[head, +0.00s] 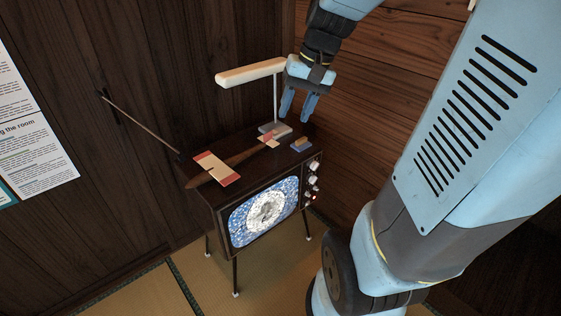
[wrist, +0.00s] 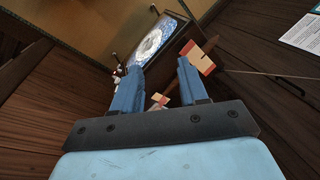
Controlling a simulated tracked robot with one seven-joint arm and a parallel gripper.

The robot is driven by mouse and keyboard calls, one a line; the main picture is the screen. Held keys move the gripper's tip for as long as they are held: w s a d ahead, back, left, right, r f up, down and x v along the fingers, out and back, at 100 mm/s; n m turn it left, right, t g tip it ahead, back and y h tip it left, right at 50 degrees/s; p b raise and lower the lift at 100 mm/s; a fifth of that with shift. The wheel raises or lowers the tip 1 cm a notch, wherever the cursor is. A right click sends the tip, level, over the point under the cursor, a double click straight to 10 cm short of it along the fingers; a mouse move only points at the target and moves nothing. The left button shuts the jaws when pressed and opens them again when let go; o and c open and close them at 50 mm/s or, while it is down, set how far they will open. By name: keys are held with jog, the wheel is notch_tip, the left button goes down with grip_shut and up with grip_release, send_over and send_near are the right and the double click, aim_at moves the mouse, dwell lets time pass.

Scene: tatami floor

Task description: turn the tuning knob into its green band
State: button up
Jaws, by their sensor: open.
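Pale knobs (head: 313,168) sit in a column on the right side of the television's front. I cannot tell which one is the tuning knob, and no green band is clear at this size. They show small in the wrist view (wrist: 116,76), just left of the left finger. The television (head: 224,208) is a dark wooden set on thin legs, its screen (head: 264,213) lit with a round test pattern. My gripper (head: 298,118) is open and empty, pointing down above the back right of the set, apart from the knobs. Its two blue fingers also show in the wrist view (wrist: 164,80).
A model plane (head: 217,170) with cream and red wings lies on top of the set. A white lamp (head: 250,72) and a small blue block with a tan top (head: 301,145) stand near my gripper. An antenna rod (head: 140,125) sticks out left. Wooden walls stand close behind.

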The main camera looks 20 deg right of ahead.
aim_at(308, 194)
jog(key=w+d+f+m+y, duration=0.45)
jog(key=w+f, duration=0.35)
jog(key=f, duration=0.2)
jog(key=w+d+f+m+y, duration=0.3)
jog(key=w+d+f+y, duration=0.15)
jog(key=w+f, duration=0.35)
jog(key=w+d+f+m+t+y, duration=0.1)
jog(key=d+f+m+t, duration=0.3)
jog(key=f, duration=0.5)
jog(key=w+d+f+m+t+y, duration=0.1)
jog(key=w+d+f+m+t, duration=0.1)
jog(key=d+f, duration=0.45)
jog(key=s+d+f+m+t+h, duration=0.2)
jog(key=s+f+m+t+h, duration=0.15)
jog(key=f, duration=0.65)
jog(key=s+d+f+m+t+h, duration=0.25)
jog(key=f+m, duration=0.25)
jog(key=f, duration=0.4)
jog(key=s+d+f+m+t+h, duration=0.2)
jog(key=f+m+t, duration=0.2)
jog(key=f, duration=0.6)
jog(key=x, duration=1.4)
jog(key=shift+f, duration=0.2)
jog(key=shift+a, duration=0.1)
jog(key=shift+c, duration=0.2)
